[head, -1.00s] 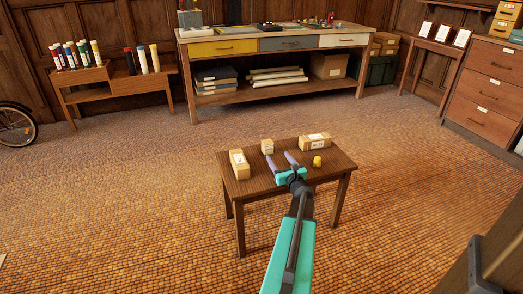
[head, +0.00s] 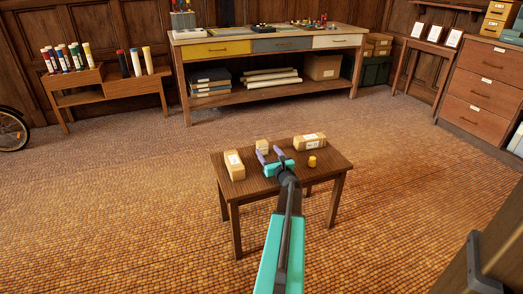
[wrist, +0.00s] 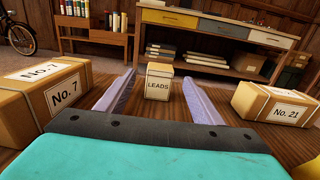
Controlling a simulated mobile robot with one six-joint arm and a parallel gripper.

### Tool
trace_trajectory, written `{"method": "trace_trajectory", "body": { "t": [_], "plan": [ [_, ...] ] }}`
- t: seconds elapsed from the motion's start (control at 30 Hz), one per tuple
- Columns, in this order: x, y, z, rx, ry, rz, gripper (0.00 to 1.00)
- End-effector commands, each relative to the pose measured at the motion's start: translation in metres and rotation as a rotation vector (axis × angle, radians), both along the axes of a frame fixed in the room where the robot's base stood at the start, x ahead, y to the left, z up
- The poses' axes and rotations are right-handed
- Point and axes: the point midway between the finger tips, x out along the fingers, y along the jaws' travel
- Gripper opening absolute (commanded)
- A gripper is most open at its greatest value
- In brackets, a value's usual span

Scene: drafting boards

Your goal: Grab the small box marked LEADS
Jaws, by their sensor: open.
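The small tan box marked LEADS (wrist: 158,86) stands upright on the small wooden table, and in the wrist view it sits straight ahead, between the lines of my two fingers. In the head view the LEADS box (head: 262,146) is at the table's back, just beyond my fingertips. My gripper (head: 270,154) is open and empty, with purple fingers and a teal body; in the wrist view its fingers (wrist: 158,84) reach toward the box from either side. I cannot tell whether the tips have passed the box's front face.
A box marked No. 7 (wrist: 50,98) lies left of my gripper and a box marked No. 21 (wrist: 278,108) lies right. A small yellow object (head: 312,161) is on the small table (head: 245,190), right of my gripper. A long workbench (head: 270,98) stands behind, across open floor.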

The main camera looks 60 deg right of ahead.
Motion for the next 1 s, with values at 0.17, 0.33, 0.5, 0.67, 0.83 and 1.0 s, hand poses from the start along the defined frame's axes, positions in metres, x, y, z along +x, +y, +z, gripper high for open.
{"method": "trace_trajectory", "body": {
  "t": [0.17, 0.33, 0.5, 0.67, 0.83, 1.0],
  "plan": [
    [0.015, -0.012, -0.001, 0.000, 0.000, 0.000, 0.61],
    [0.021, -0.015, 0.000, 0.000, 0.000, 0.001, 0.61],
    [0.021, -0.014, 0.001, 0.000, 0.000, 0.001, 0.61],
    [0.021, -0.014, 0.000, 0.000, 0.000, 0.001, 0.61],
    [0.026, -0.018, -0.001, 0.000, 0.000, 0.002, 0.61],
    [0.038, -0.027, -0.002, 0.000, 0.000, 0.002, 0.61]
  ]
}}
